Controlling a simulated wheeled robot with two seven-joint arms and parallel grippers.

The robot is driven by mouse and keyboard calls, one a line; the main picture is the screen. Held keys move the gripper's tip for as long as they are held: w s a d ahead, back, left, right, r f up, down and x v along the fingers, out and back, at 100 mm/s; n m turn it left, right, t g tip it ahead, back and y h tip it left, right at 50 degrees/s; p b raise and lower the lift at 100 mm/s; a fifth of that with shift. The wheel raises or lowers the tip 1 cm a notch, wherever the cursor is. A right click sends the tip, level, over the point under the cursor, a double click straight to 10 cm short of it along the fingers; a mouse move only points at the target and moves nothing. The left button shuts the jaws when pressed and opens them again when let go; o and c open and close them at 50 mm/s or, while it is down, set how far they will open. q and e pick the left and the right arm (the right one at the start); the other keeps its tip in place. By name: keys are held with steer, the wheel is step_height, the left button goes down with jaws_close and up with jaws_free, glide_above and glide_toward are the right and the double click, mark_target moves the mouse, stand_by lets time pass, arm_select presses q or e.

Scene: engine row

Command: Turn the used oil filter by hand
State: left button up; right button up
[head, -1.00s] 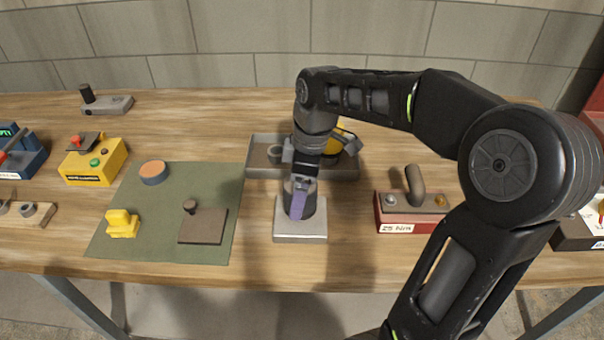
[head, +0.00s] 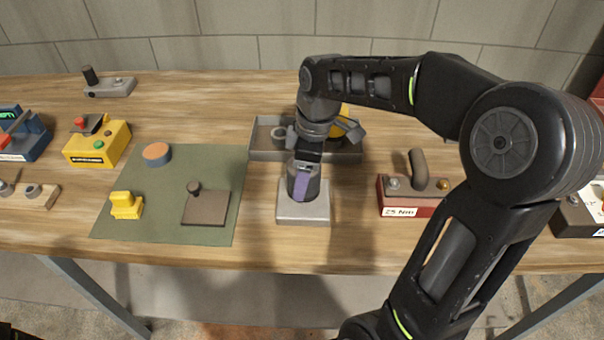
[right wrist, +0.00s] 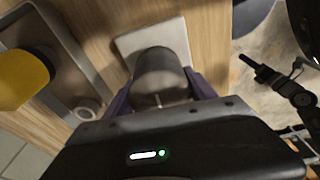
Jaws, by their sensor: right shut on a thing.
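The used oil filter (head: 303,183) is a dark grey cylinder standing on a pale grey square block (head: 303,214) near the middle of the table. My right gripper (head: 305,178) reaches down on it from above, shut, with its purple fingers on its sides. In the right wrist view the filter (right wrist: 160,76) sits between the two purple fingers, over the pale block (right wrist: 150,38). The fingers and palm hide part of the filter. My left gripper is not in view.
A grey tray (head: 263,155) with a yellow part (head: 347,125) is just behind. A red 25 Nm block (head: 407,198) with a curved handle stands to the right. A green mat (head: 165,222) with several parts lies to the left. The table's front edge is close.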

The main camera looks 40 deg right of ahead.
steer(key=c, duration=0.8)
steer(key=n, duration=0.3)
steer(key=shift+r+g+p, duration=0.1)
steer(key=shift+g+p, duration=0.2)
steer(key=shift+p, duration=0.1)
steer(key=n, duration=0.5)
steer(key=shift+s+n+g+p, duration=0.1)
steer(key=shift+n+g+p, duration=0.25)
steer(key=shift+n+g, duration=0.05)
steer(key=n+p, duration=0.1)
steer(key=n, duration=0.4)
steer(key=shift+s+r+n+g, duration=0.1)
steer(key=shift+n+g, duration=0.3)
steer(key=n, duration=0.2)
steer(key=shift+n, duration=0.3)
steer(key=o, duration=1.9)
steer(key=shift+c, duration=0.2)
